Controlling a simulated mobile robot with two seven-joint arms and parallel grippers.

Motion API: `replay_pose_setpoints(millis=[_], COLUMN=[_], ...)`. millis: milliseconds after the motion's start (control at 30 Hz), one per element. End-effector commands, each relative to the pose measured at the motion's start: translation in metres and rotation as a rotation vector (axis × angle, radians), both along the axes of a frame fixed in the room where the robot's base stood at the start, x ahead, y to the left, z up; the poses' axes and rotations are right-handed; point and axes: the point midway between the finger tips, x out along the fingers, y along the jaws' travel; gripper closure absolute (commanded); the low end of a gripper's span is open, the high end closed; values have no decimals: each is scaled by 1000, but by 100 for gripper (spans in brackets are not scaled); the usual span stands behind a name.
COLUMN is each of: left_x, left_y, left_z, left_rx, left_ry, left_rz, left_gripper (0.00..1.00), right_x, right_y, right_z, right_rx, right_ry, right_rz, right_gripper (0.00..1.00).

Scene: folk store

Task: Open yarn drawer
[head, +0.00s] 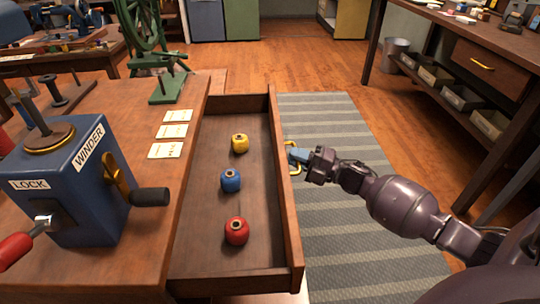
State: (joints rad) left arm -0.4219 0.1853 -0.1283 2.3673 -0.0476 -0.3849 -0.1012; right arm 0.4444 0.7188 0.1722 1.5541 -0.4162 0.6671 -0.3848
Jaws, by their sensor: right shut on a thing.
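The yarn drawer (205,245) is a brown wooden drawer that stands pulled out from the right side of the wooden bench (95,272). Inside it stand a yellow yarn spool (239,143), a blue yarn spool (231,180) and a red yarn spool (236,231), apart from each other. A yellow handle (294,168) sits on the outer face of the drawer front. My right gripper (296,156) reaches in from the right and is shut on this handle. Its fingertips are small and partly hidden by the drawer front. My left gripper is out of view.
A blue winder box (75,190) with a black-handled crank and a red-handled lock lever stands on the bench. Paper cards (173,131) lie near the bench edge. A striped rug (345,250) covers the floor under my right arm. Another workbench (440,50) stands at right.

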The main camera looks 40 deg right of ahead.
Motion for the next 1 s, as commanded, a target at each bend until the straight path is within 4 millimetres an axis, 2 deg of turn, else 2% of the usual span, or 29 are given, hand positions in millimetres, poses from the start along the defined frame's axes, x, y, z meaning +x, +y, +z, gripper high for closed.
replay_pose_setpoints(millis=[33, 200, 400, 900, 933, 1000], left_x=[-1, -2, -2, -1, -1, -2], left_y=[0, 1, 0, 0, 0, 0], left_z=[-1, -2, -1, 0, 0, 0], left_rx=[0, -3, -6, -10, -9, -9], left_ry=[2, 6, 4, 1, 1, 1], left_rz=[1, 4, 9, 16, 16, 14], left_gripper=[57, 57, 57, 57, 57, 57], right_x=[-6, -22, -31, -34, -34, -34], right_y=[-10, -32, -47, -52, -52, -51], right_z=[0, 0, 0, 0, 0, 0], right_rx=[-3, 0, 0, 0, 0, 0], right_ry=[1, 0, 1, 0, 0, 0], right_rz=[-2, -2, -1, -1, -1, -1], right_gripper=[100, 100, 100, 100, 83, 72])
